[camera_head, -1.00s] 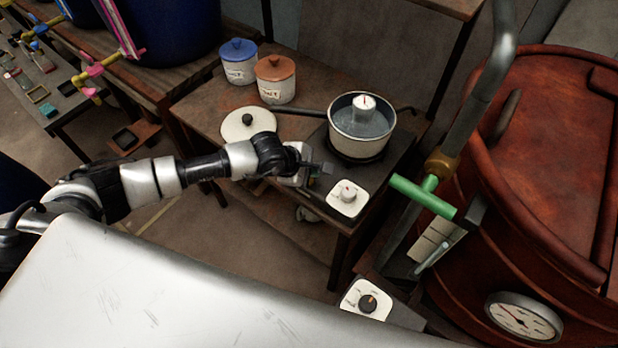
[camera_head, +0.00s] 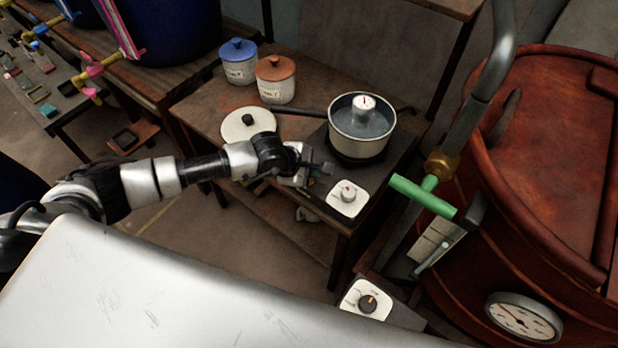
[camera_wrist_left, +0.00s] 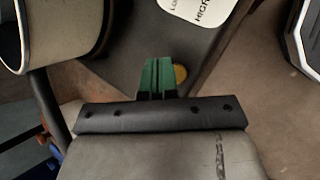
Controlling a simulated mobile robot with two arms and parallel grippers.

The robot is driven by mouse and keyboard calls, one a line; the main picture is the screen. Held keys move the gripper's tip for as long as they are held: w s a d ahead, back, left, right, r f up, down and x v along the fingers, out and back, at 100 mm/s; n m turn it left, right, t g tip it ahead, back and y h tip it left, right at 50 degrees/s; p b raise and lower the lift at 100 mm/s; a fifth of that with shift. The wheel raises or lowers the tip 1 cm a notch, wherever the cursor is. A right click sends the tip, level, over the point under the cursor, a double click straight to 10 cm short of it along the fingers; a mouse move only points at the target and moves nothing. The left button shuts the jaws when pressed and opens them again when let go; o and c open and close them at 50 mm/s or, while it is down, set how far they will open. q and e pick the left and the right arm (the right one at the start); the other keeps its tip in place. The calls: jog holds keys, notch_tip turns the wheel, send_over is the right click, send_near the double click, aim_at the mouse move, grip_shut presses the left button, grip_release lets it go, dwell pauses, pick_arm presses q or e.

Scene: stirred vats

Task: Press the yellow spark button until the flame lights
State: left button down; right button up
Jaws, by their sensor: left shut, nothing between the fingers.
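The yellow spark button (camera_wrist_left: 181,74) shows in the left wrist view as a small round disc on the dark stove plate, partly hidden by my fingers. My left gripper (camera_wrist_left: 158,66) has its green fingertips shut with nothing between them, just to the left of the button in that view. I cannot tell whether they touch it. In the head view my left gripper (camera_head: 322,172) is over the front left of the stove, left of the white dial plate (camera_head: 347,198), and the button is hidden. I see no flame under the pot (camera_head: 361,126). My right gripper is not in view.
The pot of liquid stands on the stove with a white dial inside. A cream lid (camera_head: 238,124), a blue-lidded jar (camera_head: 239,65) and a brown-lidded jar (camera_head: 276,83) are on the table to the left. A green-handled valve (camera_head: 423,197) and red vat (camera_head: 540,150) stand right.

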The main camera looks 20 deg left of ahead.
aim_at(311, 181)
pick_arm(q)
jog(key=shift+f, duration=0.1)
dwell(0.3)
jog(key=shift+f+b, duration=0.3)
jog(key=shift+b, duration=0.2)
jog(key=shift+f+b, duration=0.5)
dwell(0.4)
jog(key=shift+r, duration=0.1)
jog(key=shift+r+p, duration=0.55)
jog(key=shift+r, duration=0.25)
jog(key=shift+r+p, duration=1.65)
jog(key=shift+r, duration=0.9)
